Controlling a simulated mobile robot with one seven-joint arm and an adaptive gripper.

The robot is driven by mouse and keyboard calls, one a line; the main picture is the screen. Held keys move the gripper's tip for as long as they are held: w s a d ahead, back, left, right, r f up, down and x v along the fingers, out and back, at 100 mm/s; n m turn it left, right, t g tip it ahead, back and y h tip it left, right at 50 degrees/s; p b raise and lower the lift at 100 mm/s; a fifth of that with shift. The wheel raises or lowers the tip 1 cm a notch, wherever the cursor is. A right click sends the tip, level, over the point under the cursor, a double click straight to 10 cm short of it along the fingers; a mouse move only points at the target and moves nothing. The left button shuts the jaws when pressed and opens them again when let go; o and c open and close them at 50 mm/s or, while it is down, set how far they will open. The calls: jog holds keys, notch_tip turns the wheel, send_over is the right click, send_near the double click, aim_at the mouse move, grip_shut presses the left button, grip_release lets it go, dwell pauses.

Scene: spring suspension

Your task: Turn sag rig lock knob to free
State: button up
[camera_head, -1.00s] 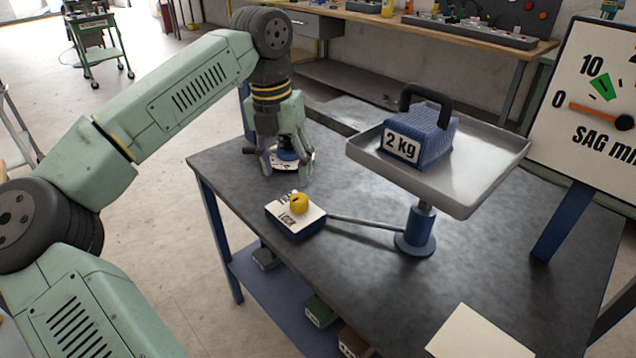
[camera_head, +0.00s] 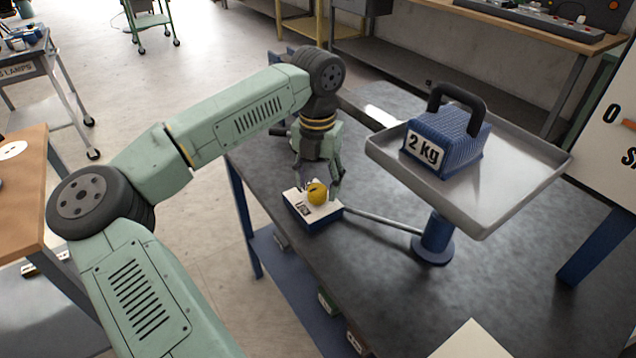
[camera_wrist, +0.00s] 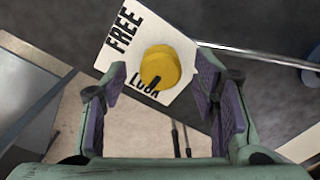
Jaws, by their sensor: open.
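The yellow lock knob (camera_head: 317,194) sits on a small dark-blue box with a white top plate (camera_head: 300,206), on the dark table. In the wrist view the knob (camera_wrist: 160,68) is on the plate (camera_wrist: 118,58) printed FREE and LOCK, and its black mark points toward LOCK. My gripper (camera_head: 322,181) is open, low at the far side of the box. In the wrist view the two purple-padded fingers of my gripper (camera_wrist: 158,84) show left and right of the knob, apart from it. Their height over the knob is hard to tell.
A rod (camera_head: 382,221) runs from the box to a blue post (camera_head: 434,240) under a metal tray (camera_head: 530,170). A blue 2 kg weight (camera_head: 452,143) stands on the tray, right of my gripper. The front middle of the table (camera_head: 370,285) is clear.

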jog(key=shift+f, duration=1)
jog(key=c, duration=1.2)
jog(key=shift+o, duration=0.2)
